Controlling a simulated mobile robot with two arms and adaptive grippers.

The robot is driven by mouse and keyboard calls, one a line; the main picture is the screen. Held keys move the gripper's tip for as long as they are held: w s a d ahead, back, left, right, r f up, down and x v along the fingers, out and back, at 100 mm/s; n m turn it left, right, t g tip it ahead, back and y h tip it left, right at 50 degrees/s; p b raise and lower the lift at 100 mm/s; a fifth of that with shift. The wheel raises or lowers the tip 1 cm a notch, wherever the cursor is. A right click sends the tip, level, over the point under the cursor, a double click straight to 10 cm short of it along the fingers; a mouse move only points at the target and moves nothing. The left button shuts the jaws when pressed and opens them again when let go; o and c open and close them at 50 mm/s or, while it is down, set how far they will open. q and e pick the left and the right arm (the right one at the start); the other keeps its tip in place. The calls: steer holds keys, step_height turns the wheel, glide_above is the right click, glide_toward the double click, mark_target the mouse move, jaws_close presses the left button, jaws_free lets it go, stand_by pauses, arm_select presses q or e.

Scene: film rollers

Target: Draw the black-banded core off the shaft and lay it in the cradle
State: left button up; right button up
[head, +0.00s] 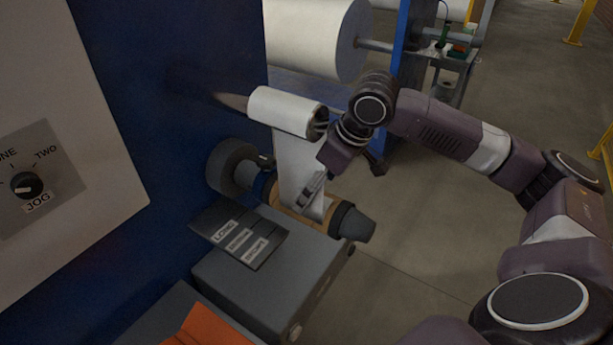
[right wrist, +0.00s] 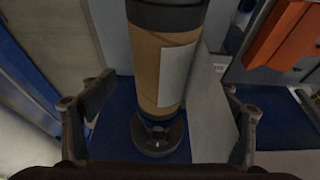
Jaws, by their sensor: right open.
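The brown core (head: 287,202) sits on the shaft, whose dark tapered end (head: 358,225) points to the lower right. A black band (head: 338,214) circles the core near that end; it also shows at the top of the right wrist view (right wrist: 165,14). A white film web (head: 298,165) hangs from the roller above and meets the core. My right gripper (head: 345,176) is open above the core. In the right wrist view its fingers (right wrist: 168,95) stand apart on either side of the core, without visible contact. I cannot make out the cradle for sure. My left gripper is not in view.
A white roller (head: 285,111) sticks out above the core. A dark flange (head: 232,166) sits at the machine wall. A labelled panel (head: 238,238) and a grey box (head: 262,285) lie below. An orange part (head: 207,328) is at the bottom. Open floor lies right.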

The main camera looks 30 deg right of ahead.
steer(key=shift+a+f, duration=0.1)
steer(key=shift+f, duration=0.35)
steer(key=x, duration=0.3)
steer(key=shift+s+f+p, duration=0.15)
steer(key=shift+f+p, duration=0.05)
steer(key=shift+p, duration=0.1)
steer(key=shift+x, duration=1.15)
steer(key=shift+w+f, duration=0.15)
steer(key=shift+w, duration=0.1)
steer(key=shift+f, duration=0.1)
steer(key=c, duration=1.4)
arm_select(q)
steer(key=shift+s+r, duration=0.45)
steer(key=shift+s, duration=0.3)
arm_select(e)
steer(key=shift+c, duration=0.3)
arm_select(q)
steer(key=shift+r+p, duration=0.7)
steer(key=shift+p, duration=0.15)
